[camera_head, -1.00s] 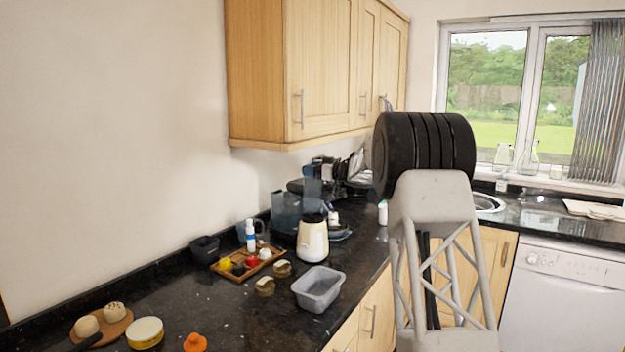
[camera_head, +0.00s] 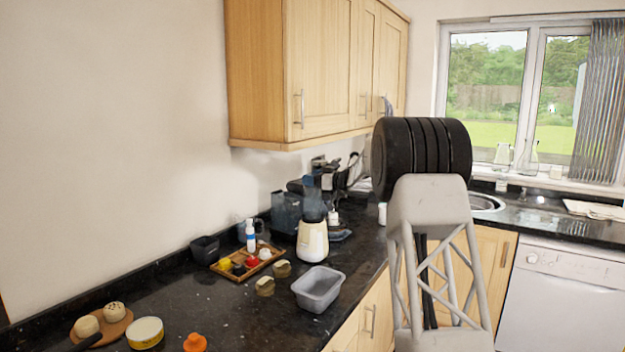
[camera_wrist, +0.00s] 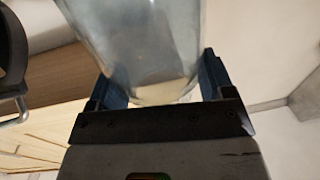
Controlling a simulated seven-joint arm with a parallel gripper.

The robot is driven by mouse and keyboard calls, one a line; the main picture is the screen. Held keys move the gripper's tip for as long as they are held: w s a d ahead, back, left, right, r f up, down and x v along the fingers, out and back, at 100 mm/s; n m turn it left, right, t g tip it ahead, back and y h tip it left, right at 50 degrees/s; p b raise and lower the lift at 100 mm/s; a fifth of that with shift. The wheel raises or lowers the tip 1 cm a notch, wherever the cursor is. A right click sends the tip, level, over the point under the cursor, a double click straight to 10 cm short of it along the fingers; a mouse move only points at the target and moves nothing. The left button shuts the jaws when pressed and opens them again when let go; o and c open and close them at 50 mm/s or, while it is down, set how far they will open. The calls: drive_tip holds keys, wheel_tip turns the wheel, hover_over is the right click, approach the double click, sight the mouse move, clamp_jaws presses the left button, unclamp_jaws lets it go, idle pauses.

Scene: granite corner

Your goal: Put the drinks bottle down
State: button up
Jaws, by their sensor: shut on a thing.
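My gripper (camera_wrist: 158,78) is shut on the drinks bottle (camera_wrist: 140,40), a clear, bluish, see-through vessel that fills the top middle of the wrist view. One dark blue finger lies on each side of it; its far end runs out of the picture. In the head view a bluish see-through shape, seemingly the bottle (camera_head: 314,202), shows just above and in front of a cream appliance (camera_head: 312,241). The gripper there is small and dark among other dark things, partly hidden by my arm. I cannot tell whether the bottle touches anything below.
The dark granite counter (camera_head: 225,310) holds a grey tub (camera_head: 319,301), a wooden tray (camera_head: 238,270) of small items, two small jars, a black container (camera_head: 205,248) and a bluish container (camera_head: 286,212). A board, tin and orange item lie front left. Counter between tub and tin is clear.

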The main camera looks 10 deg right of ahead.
drive_tip(key=shift+f, duration=0.15)
drive_tip(key=o, duration=1.2)
drive_tip(key=shift+s+d+r, duration=0.2)
drive_tip(key=shift+s+d, duration=0.05)
drive_tip(key=shift+d, duration=0.1)
drive_tip(key=v, duration=1.1)
drive_tip(key=shift+s, duration=0.15)
